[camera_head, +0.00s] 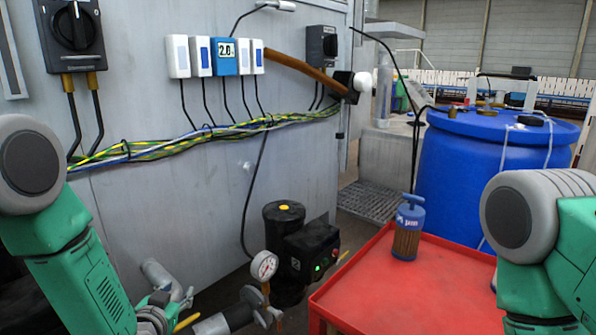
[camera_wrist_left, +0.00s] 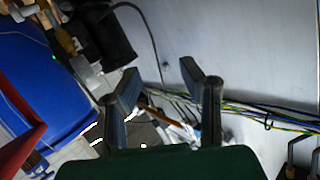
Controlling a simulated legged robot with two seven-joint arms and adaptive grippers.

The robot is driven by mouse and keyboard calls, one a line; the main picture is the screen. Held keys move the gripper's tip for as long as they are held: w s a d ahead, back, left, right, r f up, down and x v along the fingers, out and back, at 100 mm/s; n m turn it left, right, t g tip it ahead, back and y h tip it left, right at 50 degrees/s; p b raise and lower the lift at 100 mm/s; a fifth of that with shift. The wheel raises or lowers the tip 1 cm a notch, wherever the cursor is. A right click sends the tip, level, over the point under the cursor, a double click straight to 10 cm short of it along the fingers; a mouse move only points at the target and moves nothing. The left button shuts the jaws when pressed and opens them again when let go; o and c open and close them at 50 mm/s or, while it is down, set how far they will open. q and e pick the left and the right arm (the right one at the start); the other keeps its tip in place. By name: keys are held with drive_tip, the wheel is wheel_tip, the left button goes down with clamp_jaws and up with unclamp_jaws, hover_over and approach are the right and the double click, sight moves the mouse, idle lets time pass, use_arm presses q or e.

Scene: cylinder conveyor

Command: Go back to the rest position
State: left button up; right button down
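My left arm (camera_head: 75,250) comes in from the left and hangs down toward the bottom edge in the head view. In the left wrist view my left gripper (camera_wrist_left: 160,76) has its two dark fingers spread apart with nothing between them. A grey panel and cables show behind the fingers. My right arm (camera_head: 545,245) is at the right edge of the head view, and its gripper is out of the picture. A cylinder (camera_head: 408,228) with a blue cap and brown body stands upright on the red table (camera_head: 400,290), apart from both arms.
A large blue barrel (camera_head: 480,175) stands behind the red table. A grey cabinet wall (camera_head: 185,175) with switches and cables fills the left. A black pump (camera_head: 285,225) and a pressure gauge (camera_head: 264,266) stand low between the left arm and the table.

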use_arm(q)
drive_tip(key=s+d+f+g, duration=0.1)
drive_tip(key=s+f+g, duration=0.2)
drive_tip(key=s+f, duration=0.4)
drive_tip(key=s+f+g, duration=0.3)
drive_tip(key=s+f, duration=0.1)
drive_tip(key=s, duration=0.5)
drive_tip(key=s+f+n+g+p, duration=0.1)
drive_tip(key=s+g, duration=0.3)
drive_tip(key=s, duration=0.8)
drive_tip(key=s+a+f+n+g+p, duration=0.1)
drive_tip(key=s+g, duration=0.3)
drive_tip(key=s, duration=0.8)
drive_tip(key=shift+a+f, duration=0.3)
drive_tip(key=shift+f, duration=0.1)
drive_tip(key=shift+s, duration=0.2)
